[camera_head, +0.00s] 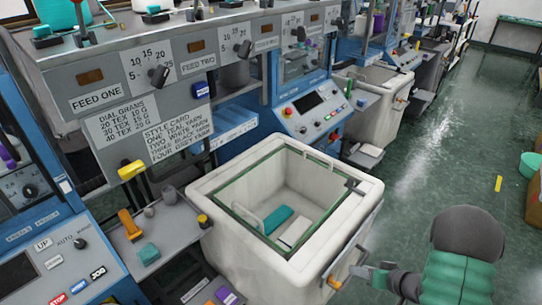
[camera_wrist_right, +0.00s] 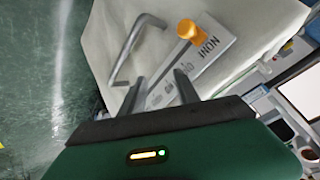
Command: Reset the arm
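My right gripper (camera_head: 364,274) is low at the right front of the white bin (camera_head: 228,245), with my green arm behind it. In the right wrist view, the two dark fingers (camera_wrist_right: 158,92) are spread apart with nothing held between them. A grey lever with an orange knob (camera_wrist_right: 190,31) lies on the bin's side just beyond the fingertips. A bent grey bar handle (camera_wrist_right: 135,48) is beside it. The orange knob also shows in the head view (camera_head: 334,283), close to the gripper. My left gripper is in neither view.
The bin holds a teal block (camera_head: 277,219) and a pale block (camera_head: 295,232). Machines with dials line the back. Green floor (camera_head: 440,130) is open at the right.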

